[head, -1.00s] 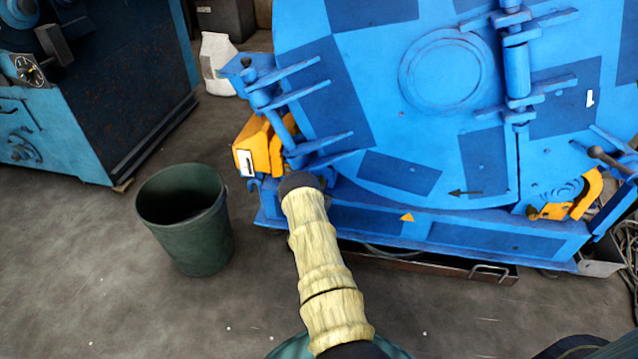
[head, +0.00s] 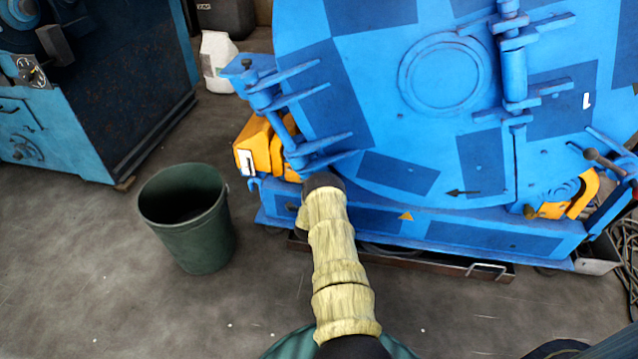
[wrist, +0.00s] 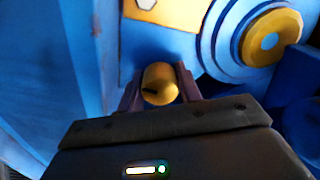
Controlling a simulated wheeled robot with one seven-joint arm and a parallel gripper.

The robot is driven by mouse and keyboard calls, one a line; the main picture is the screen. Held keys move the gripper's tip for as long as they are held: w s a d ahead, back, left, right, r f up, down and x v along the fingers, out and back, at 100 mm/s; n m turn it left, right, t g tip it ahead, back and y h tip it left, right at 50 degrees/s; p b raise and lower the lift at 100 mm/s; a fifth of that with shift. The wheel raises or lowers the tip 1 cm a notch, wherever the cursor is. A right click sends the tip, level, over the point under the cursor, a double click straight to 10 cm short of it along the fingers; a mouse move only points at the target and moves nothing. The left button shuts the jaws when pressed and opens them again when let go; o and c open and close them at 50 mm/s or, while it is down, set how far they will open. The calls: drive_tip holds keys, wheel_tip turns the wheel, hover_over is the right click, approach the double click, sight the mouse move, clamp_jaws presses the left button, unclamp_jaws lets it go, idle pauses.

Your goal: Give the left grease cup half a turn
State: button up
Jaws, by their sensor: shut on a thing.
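The left grease cup (wrist: 160,82) is a small rounded brass cap with a dark mark on its face, at the middle of the wrist view. My gripper (wrist: 158,92) is shut on it, with one dark finger on each side touching it. In the head view my sleeved arm reaches to the lower left front of the blue drum machine (head: 440,160). The grease cup and my fingertips are hidden there behind the arm.
A yellow block (head: 258,145) sits left of the arm's end, and a blue wall lies close on the left in the wrist view. A brass-centred round fitting (wrist: 268,40) is at upper right. A green bucket (head: 190,240) stands on the floor at left.

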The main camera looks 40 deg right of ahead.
drive_tip(key=shift+m, duration=0.6)
drive_tip(key=o, duration=1)
drive_tip(key=shift+s+a, duration=0.1)
drive_tip(key=p+v, duration=0.7)
drive_tip(key=v, duration=1)
drive_tip(key=shift+a, duration=0.15)
